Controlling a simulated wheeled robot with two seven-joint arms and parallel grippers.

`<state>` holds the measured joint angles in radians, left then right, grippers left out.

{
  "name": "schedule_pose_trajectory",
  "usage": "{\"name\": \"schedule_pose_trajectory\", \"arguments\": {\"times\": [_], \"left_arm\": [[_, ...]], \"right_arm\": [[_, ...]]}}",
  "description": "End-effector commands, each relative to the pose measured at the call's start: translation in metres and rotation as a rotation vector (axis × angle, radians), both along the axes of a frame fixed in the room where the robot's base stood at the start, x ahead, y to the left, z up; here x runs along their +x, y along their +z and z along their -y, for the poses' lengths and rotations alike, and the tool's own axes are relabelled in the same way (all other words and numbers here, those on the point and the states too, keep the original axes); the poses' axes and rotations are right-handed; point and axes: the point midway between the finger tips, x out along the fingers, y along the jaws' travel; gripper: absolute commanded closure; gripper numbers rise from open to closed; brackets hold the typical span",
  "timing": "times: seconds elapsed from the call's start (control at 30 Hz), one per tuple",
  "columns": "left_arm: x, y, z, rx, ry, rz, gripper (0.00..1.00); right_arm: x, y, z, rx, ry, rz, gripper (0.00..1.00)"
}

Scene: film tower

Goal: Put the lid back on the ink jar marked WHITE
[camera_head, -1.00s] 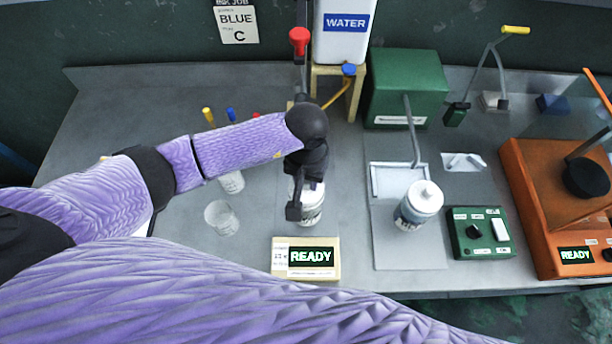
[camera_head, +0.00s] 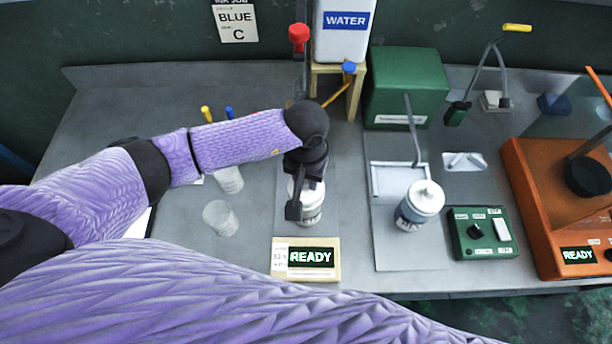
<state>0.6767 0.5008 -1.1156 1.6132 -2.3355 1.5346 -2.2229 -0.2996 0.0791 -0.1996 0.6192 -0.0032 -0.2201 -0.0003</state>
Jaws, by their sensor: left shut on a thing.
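A white jar (camera_head: 312,214) with a dark-printed label stands upright behind the small READY display, under my left gripper. My left gripper (camera_head: 304,204) points down and is shut on the jar's white top. My fingers and wrist cover most of that top, so I cannot tell lid from rim. A second jar (camera_head: 419,209) stands upright on the grey plate to the right, with a white lid (camera_head: 426,194) on it. Neither label is readable, so I cannot tell which is marked WHITE. My right gripper is not in view.
The READY display (camera_head: 306,260) is in front of the held jar. Two clear cups (camera_head: 221,218) (camera_head: 229,180) stand to its left. A WATER tank (camera_head: 341,38) on a wooden stand and a green machine (camera_head: 407,85) are behind. A green control box (camera_head: 482,233) and an orange device (camera_head: 545,205) are right.

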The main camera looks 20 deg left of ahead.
Motion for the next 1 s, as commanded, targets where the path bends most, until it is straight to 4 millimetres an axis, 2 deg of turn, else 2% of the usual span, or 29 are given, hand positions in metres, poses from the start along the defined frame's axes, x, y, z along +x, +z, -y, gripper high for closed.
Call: {"name": "schedule_pose_trajectory", "arguments": {"times": [0.53, 1.0], "left_arm": [[0.0004, -0.0024, 0.0001, 0.000, -0.001, 0.002, 1.00], [0.0000, -0.0025, 0.0004, 0.000, -0.001, 0.001, 1.00]], "right_arm": [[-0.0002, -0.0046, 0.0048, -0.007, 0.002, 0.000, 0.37], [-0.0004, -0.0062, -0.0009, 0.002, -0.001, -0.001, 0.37]]}}
